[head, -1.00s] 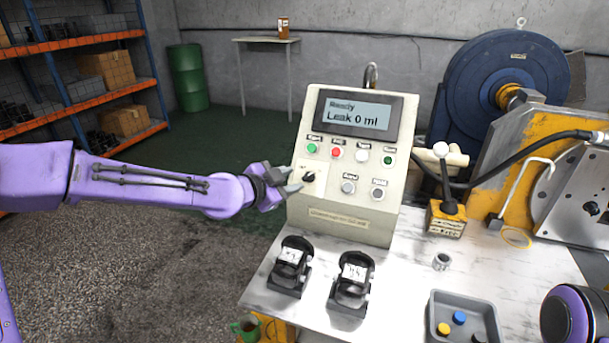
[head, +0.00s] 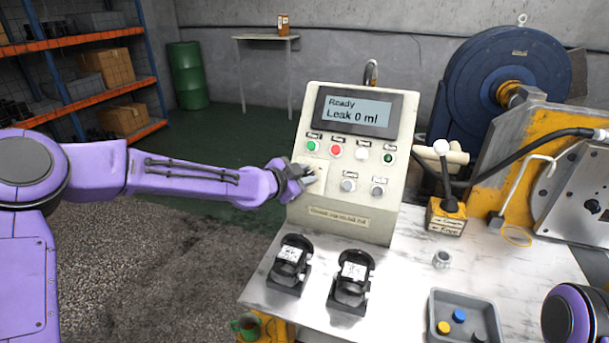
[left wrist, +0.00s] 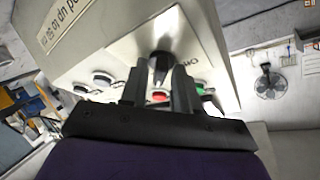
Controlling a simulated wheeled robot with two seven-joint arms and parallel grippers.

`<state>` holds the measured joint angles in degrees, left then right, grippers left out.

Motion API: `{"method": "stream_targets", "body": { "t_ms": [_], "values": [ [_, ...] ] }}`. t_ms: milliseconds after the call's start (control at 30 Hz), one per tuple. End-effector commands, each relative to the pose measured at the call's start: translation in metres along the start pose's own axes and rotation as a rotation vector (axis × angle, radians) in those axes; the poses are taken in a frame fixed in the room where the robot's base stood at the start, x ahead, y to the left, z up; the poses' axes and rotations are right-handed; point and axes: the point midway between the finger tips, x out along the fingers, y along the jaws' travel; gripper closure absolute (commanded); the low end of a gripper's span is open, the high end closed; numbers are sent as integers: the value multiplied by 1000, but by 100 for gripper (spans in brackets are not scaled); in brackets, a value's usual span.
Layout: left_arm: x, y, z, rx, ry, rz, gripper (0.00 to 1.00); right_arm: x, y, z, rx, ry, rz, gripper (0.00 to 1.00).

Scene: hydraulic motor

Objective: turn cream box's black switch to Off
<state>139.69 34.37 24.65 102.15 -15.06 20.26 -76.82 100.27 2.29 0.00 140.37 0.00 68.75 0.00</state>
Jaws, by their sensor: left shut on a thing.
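The cream box (head: 350,222) stands on the table, its screen reading "Ready" and "Leak 0 ml". My left gripper (head: 310,177) is at the left of its sloped panel, over the black switch, which it mostly hides in the head view. In the left wrist view, the black switch (left wrist: 160,62) sits on a pale plate between the fingertips of my left gripper (left wrist: 158,80), which is shut on it. An "Off" label shows only in part beside the switch, so I cannot tell its setting. My right gripper is not in view.
Push buttons (head: 348,185) in several colours sit close right of and above the switch. Two black devices (head: 350,285) stand in front of the box. A yellow block with a lever (head: 447,215) and a grey tray (head: 465,298) are to the right.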

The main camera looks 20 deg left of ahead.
Motion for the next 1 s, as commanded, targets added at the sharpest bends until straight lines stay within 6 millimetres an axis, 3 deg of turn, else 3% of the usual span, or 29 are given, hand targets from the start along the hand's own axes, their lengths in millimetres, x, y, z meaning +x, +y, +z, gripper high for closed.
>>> {"method": "stream_targets", "body": {
  "t_ms": [367,1000],
  "values": [
    [0,2,-1,-153,0,-74,100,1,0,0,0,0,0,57],
    [0,2,-4,-696,-1,-332,100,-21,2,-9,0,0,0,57]
  ]
}}
